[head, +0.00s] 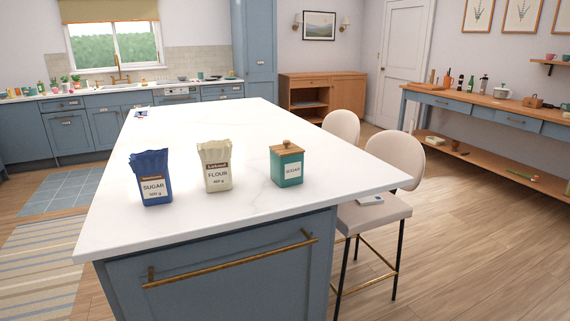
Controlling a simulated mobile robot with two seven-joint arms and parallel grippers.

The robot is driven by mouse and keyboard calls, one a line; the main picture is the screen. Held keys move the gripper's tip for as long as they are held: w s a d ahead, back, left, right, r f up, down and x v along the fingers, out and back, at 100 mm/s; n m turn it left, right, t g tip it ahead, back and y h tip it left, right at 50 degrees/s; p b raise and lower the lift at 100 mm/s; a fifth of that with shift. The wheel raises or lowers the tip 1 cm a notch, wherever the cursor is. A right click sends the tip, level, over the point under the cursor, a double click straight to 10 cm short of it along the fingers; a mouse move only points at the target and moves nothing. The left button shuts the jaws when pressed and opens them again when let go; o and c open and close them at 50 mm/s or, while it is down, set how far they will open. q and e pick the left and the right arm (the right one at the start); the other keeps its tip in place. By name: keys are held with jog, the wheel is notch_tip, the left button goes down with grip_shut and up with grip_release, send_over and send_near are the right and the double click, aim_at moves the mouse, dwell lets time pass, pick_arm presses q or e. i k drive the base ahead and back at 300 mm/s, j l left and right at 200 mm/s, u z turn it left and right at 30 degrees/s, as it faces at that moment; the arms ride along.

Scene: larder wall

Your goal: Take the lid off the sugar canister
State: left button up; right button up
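The sugar canister (287,169) is a teal box with a white label reading SUGAR. It stands upright near the right front of the white island top. Its wooden lid (287,149), with a small round knob, sits on top of it. Neither of my grippers is in the head view, so their distance from the canister cannot be told.
A blue sugar bag (151,178) and a cream flour bag (216,167) stand left of the canister on the island (240,219). A brass rail (235,261) runs along the island's front. Two chairs (374,212) stand at its right. The worktop behind the bags is mostly clear.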

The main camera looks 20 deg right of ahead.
aim_at(287, 148)
jog(key=i+l+u, duration=0.15)
jog(key=l+u, duration=0.2)
jog(key=l, duration=0.5)
jog(key=i+l+u, duration=0.1)
jog(key=l+u, duration=0.2)
jog(key=l, duration=0.55)
